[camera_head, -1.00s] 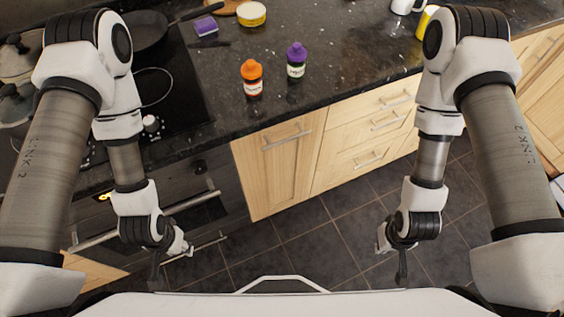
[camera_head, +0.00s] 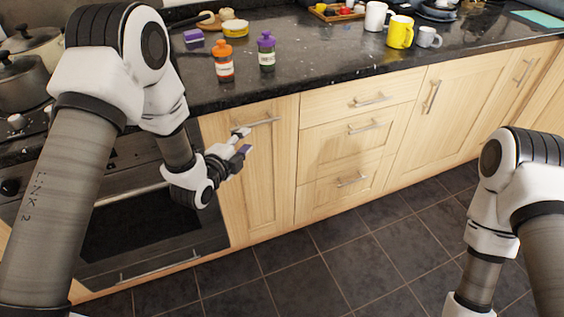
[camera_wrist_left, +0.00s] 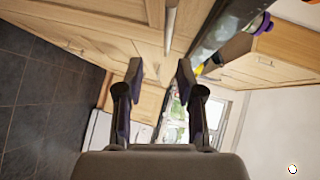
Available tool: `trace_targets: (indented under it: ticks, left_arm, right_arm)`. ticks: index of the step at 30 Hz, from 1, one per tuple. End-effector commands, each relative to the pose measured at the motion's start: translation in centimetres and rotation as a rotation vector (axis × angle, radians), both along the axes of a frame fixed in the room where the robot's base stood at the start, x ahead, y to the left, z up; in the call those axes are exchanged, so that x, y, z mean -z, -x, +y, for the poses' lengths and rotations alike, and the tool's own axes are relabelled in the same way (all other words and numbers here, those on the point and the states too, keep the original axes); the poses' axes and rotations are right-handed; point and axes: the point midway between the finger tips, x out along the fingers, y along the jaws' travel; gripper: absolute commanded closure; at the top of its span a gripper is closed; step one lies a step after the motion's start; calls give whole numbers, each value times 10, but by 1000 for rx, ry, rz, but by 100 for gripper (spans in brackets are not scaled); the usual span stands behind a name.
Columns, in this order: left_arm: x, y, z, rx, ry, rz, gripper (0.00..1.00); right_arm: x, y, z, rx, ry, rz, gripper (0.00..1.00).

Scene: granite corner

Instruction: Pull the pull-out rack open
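The pull-out rack (camera_head: 262,185) appears to be the light wood front just right of the oven, flush with the cabinets. Its horizontal metal bar handle (camera_head: 262,122) is near its top edge. My left gripper (camera_head: 242,142) is in front of this panel, just below the handle's left part. In the left wrist view my left gripper (camera_wrist_left: 160,75) is open and empty, its two fingers well apart. A metal bar (camera_wrist_left: 170,27), likely the handle, shows ahead between the fingers, apart from them. My right gripper is out of view; only its arm shows at lower right.
The black granite counter (camera_head: 330,75) overhangs the fronts, with an orange-capped bottle (camera_head: 224,62) and a purple-capped bottle (camera_head: 267,52) above the rack. The oven (camera_head: 145,215) is to the left, drawers (camera_head: 345,145) to the right. The tiled floor (camera_head: 340,260) in front is clear.

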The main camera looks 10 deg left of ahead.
Motion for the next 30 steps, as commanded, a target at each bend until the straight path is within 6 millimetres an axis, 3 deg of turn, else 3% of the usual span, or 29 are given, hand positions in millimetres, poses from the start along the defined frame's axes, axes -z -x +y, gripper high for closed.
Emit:
trace_targets:
  ticks: [1,5,10,21,29,30]
  left_arm:
    - [10,-6,1,-1,2,-29,63]
    - [0,-12,1,-3,3,-68,63]
    - [-6,-25,-2,-2,2,-74,63]
    - [4,-85,-14,-3,4,-71,63]
    - [5,-88,-14,-4,4,-68,63]
    - [5,-88,-14,-4,4,-68,73]
  right_arm:
    - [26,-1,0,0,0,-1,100]
    - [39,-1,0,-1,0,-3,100]
    - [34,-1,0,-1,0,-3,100]
    - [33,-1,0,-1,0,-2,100]
    - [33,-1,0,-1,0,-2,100]
    - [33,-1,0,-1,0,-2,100]
